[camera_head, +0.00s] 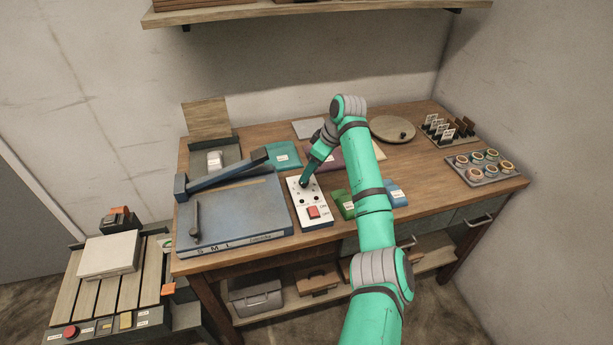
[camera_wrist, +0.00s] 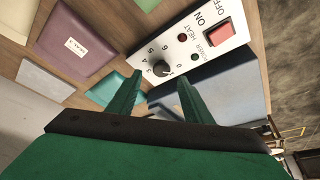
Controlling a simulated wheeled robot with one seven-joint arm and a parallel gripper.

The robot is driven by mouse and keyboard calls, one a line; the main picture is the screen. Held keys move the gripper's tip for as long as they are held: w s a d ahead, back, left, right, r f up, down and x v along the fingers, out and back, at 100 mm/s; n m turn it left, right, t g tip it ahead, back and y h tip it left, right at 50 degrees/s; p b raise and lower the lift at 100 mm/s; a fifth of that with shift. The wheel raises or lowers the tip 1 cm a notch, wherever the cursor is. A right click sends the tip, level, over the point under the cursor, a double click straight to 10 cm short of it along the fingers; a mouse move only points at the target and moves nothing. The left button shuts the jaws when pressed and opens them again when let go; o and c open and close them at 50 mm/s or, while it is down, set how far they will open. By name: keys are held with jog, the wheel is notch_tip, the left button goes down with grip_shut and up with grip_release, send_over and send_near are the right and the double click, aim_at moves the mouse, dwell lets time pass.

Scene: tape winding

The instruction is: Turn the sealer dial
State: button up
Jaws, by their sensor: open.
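The sealer's white control panel (camera_head: 318,219) lies on the workbench to the right of the blue sealer bed (camera_head: 240,215). In the wrist view the panel (camera_wrist: 188,52) shows a dark round dial (camera_wrist: 161,69) with numbers around it. A red switch (camera_wrist: 220,33) sits beside OFF and ON labels. My gripper (camera_head: 304,184) is over the dial end of the panel and hides the dial in the head view. In the wrist view my gripper (camera_wrist: 158,88) is open, with its fingers on either side of the dial. Whether they touch it I cannot tell.
The sealer's long arm (camera_head: 222,175) slants over the bed, left of my gripper. Green packets (camera_head: 343,203) and a blue packet (camera_head: 396,194) lie right of the panel. A round turntable (camera_head: 392,128) and a tray of tape rolls (camera_head: 483,167) stand farther right.

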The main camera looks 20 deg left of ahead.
jog(key=x, duration=0.3)
jog(key=shift+d+f, duration=0.25)
jog(key=shift+f, duration=0.05)
jog(key=shift+s+a+f, duration=0.15)
jog(key=shift+a+f, duration=0.3)
jog(key=shift+a, duration=0.2)
jog(key=shift+d, duration=0.2)
jog(key=c, duration=1.1)
